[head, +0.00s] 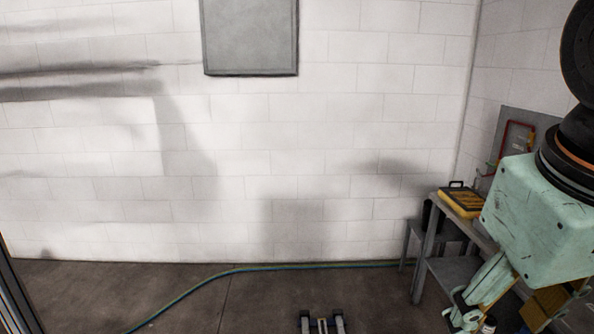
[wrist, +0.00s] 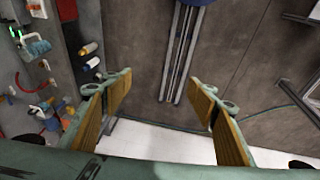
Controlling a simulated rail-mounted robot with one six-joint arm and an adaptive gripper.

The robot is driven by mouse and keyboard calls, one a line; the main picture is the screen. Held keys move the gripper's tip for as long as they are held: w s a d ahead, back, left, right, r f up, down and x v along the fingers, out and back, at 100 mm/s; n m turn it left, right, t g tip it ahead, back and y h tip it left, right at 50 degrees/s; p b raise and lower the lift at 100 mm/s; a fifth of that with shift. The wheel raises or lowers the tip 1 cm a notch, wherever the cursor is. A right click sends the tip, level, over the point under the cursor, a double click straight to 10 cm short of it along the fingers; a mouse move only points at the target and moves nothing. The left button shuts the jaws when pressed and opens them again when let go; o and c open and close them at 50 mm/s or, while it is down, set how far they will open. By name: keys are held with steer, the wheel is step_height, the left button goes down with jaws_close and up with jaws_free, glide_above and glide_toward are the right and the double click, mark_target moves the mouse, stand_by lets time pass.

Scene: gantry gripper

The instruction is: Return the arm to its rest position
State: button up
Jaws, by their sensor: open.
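My gripper (head: 515,316) is at the lower right of the head view, below its mint-green housing and in front of the workbench. Part of it is cut off by the picture's edge. In the wrist view the two fingers (wrist: 160,88) with tan inner pads stand wide apart. The gripper is open and empty.
A grey workbench (head: 432,225) with a yellow-and-black case (head: 460,202) stands at the right wall, partly hidden by my arm. Tools and bottles (wrist: 90,50) show left in the wrist view. A hose (head: 235,270) crosses the otherwise mostly clear floor. A grey panel (head: 250,38) hangs on the wall.

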steer(key=s+a+f+y, duration=0.1)
steer(key=s+a, duration=0.3)
steer(key=shift+a+m+t, duration=0.3)
steer(key=shift+a, duration=0.05)
steer(key=shift+d, duration=0.1)
